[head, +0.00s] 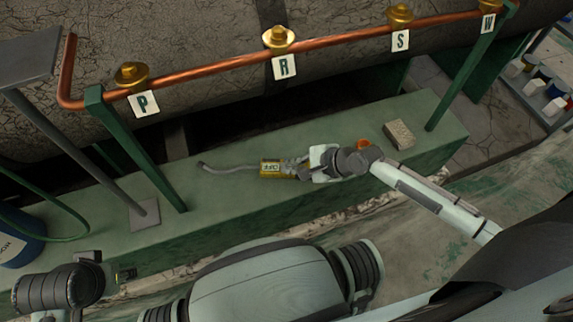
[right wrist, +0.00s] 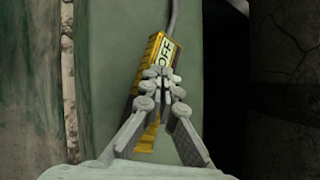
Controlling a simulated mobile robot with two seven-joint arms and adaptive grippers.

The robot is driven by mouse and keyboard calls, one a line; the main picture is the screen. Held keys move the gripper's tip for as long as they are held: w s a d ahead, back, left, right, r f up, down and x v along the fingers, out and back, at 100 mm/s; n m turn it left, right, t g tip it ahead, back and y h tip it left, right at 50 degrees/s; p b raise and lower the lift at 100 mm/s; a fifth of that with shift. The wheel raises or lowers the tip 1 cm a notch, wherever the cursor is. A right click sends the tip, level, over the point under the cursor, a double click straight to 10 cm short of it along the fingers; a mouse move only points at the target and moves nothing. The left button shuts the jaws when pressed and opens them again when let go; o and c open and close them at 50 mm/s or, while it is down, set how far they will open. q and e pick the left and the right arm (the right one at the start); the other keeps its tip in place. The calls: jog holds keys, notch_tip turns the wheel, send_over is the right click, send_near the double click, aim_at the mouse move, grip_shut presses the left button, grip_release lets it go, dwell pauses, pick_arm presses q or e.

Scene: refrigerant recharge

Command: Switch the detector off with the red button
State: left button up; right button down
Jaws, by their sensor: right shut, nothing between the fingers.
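The yellow detector (head: 270,168) lies on the green ledge, with a grey hose running off its left end. It also shows in the right wrist view (right wrist: 150,50), where its display reads OFF. My right gripper (head: 292,168) is shut and empty, with its fingertips at the detector just below the display; it also shows in the right wrist view (right wrist: 161,76). I cannot tell whether the tips touch it. The red button is not visible; the fingers cover part of the detector's face. My left gripper (head: 122,274) is at the lower left, away from the detector, its fingers unclear.
A copper pipe (head: 215,66) with brass valves tagged P, R, S and W runs above the ledge (head: 235,205) on green posts. A pale block (head: 399,133) lies right of my right wrist. A blue cylinder (head: 18,245) stands at the left edge.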

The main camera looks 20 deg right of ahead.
jog(key=shift+r, duration=0.1)
jog(key=shift+r+p, duration=2.6)
jog(key=shift+r, duration=0.3)
